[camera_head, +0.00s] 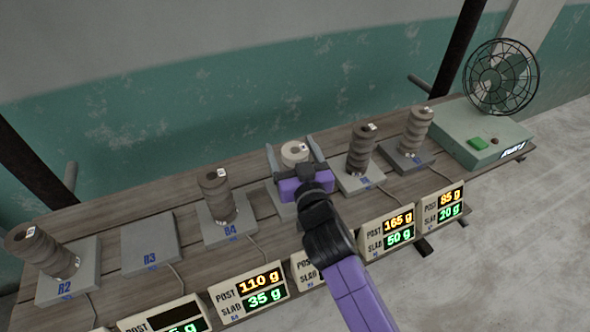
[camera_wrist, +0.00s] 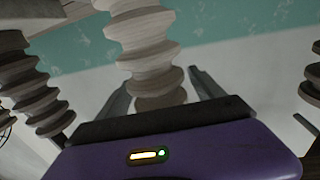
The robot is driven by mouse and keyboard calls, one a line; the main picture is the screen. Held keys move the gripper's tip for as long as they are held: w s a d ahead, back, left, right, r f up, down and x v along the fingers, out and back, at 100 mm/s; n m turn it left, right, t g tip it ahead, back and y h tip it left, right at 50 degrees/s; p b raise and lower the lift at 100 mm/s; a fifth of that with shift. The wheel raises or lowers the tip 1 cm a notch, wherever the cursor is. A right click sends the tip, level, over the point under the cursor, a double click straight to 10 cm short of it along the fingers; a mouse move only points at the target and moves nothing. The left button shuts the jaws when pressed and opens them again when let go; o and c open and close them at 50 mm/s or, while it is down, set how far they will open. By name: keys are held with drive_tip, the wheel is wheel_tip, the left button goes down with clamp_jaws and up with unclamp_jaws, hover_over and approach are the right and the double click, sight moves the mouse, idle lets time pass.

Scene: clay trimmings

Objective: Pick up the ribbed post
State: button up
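A pale ribbed post (camera_head: 295,152) stands on a scale plate in the middle of the bench, partly hidden behind my gripper (camera_head: 290,144). It also shows in the wrist view (camera_wrist: 145,45), rising between my two fingers. My gripper is open, with one finger on each side of this post. In the wrist view a gap shows between the post and each finger (camera_wrist: 160,88). The post's base is hidden by the gripper body.
Several darker ribbed posts stand on neighbouring scales, including one on R4 (camera_head: 215,193), a tilted one on R2 (camera_head: 42,250) and one to the right (camera_head: 362,148). Plate R3 (camera_head: 150,243) is empty. Weight displays (camera_head: 248,294) line the front edge. A fan (camera_head: 500,78) stands far right.

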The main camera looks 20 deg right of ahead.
clamp_jaws()
drive_tip(key=shift+r, duration=0.1)
drive_tip(key=shift+r, duration=0.1)
